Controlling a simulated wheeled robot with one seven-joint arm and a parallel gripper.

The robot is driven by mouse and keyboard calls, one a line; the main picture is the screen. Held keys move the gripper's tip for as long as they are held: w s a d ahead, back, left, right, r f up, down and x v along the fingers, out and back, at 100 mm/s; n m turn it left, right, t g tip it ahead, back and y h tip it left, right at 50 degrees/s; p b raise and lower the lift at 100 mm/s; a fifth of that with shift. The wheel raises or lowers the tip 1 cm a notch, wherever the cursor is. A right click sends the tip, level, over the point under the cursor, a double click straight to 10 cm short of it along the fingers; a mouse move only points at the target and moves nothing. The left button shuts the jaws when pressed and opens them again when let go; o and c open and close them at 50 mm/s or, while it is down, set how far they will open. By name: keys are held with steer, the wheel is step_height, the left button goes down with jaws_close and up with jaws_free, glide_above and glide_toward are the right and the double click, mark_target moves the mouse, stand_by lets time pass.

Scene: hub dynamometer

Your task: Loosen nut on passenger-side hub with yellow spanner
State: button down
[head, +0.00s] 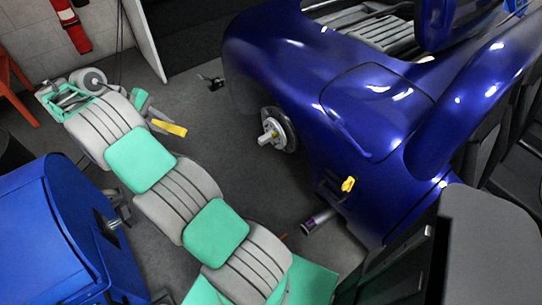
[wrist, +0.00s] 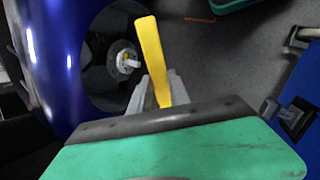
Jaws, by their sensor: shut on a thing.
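My gripper (wrist: 160,92) is shut on the yellow spanner (wrist: 152,50). In the wrist view the spanner sticks out past the fingertips, tilted slightly. The head view also shows the spanner (head: 170,127) at the end of my arm, in mid-air left of the car. The hub (head: 276,130) sits at the blue car's wheel opening, with a pale stub and a yellowish part at its centre. The hub also shows in the wrist view (wrist: 124,58), left of the spanner and apart from it. The nut is too small to make out clearly.
The blue car (head: 350,100) fills the right side. A blue machine (head: 70,235) stands at the lower left. A yellow part (head: 348,184) is on the car's lower side, with a cylinder (head: 318,221) below it. Grey floor (head: 225,115) lies open between spanner and hub.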

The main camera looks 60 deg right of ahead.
steer(key=s+d+f+n+g+h+b, duration=0.1)
steer(key=s+d+f+h+b, duration=0.4)
steer(key=d+f+b, duration=0.6)
steer(key=s+d+f+n+g+h+b, duration=0.1)
steer(key=s+d+f+n+h+b, duration=0.15)
steer(key=s+d+f+b, duration=0.7)
steer(key=s+d+f+g+h+b, duration=0.1)
steer(key=s+d+f+b, duration=0.4)
steer(key=d+f+b, duration=0.1)
steer(key=s+d+f+g+h+b, duration=0.1)
steer(key=s+d+f+h+b, duration=0.1)
steer(key=s+d+f+b, duration=0.3)
steer(key=shift+s+d+f+m+b, duration=0.35)
steer(key=shift+d+f+b, duration=0.75)
steer(key=shift+d+f, duration=0.8)
steer(key=shift+s+r+h, duration=0.1)
steer(key=shift+r+h, duration=0.15)
steer(key=shift+r, duration=0.1)
steer(key=shift+d+f, duration=0.1)
steer(key=x, duration=0.3)
steer(key=shift+b, duration=0.3)
